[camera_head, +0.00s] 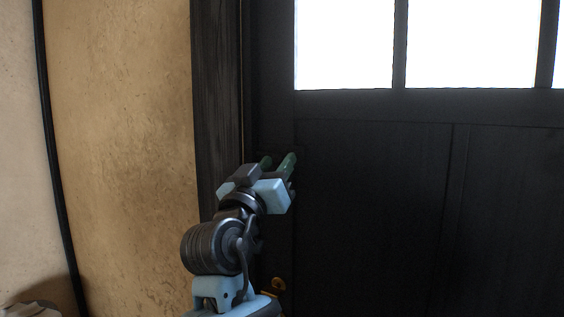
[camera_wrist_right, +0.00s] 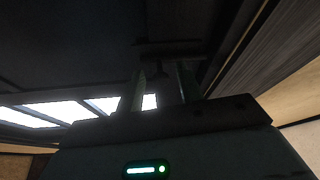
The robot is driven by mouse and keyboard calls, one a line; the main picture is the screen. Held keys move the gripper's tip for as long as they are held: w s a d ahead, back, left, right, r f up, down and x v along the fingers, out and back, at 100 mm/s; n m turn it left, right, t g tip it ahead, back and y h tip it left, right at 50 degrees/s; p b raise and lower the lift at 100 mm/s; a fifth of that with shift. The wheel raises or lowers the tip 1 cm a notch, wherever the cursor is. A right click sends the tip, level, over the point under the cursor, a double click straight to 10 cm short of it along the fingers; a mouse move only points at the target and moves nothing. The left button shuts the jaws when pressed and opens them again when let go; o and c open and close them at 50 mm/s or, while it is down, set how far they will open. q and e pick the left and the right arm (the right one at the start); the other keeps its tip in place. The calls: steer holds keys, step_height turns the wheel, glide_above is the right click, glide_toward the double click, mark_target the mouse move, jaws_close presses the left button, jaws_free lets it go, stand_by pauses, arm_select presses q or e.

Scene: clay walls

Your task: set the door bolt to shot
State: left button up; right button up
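The dark door (camera_head: 370,200) fills the right of the head view. My right gripper (camera_head: 277,160) is in front of the door's left edge, its two green fingers apart and pointing at the door. In the right wrist view the gripper (camera_wrist_right: 162,78) also shows its fingers spread. A dark bar with a small knob, seemingly the door bolt (camera_wrist_right: 168,46), lies just beyond the fingertips. The knob appears between them; whether they touch it I cannot tell. The bolt is mostly hidden or too dark in the head view, and its setting is unclear. My left gripper is out of view.
A brass door knob (camera_head: 278,284) sits low on the door, beside my right arm. A dark wooden post (camera_head: 217,90) and a clay wall (camera_head: 120,140) stand to the left. Bright window panes (camera_head: 470,45) are in the door's upper part.

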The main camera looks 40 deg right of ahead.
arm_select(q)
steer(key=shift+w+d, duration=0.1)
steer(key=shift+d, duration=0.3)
arm_select(e)
steer(key=shift+w+d+r, duration=0.1)
steer(key=shift+w+d, duration=0.05)
steer(key=shift+d, duration=0.05)
steer(key=shift+c, duration=0.9)
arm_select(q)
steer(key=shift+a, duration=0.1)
arm_select(e)
jaws_close()
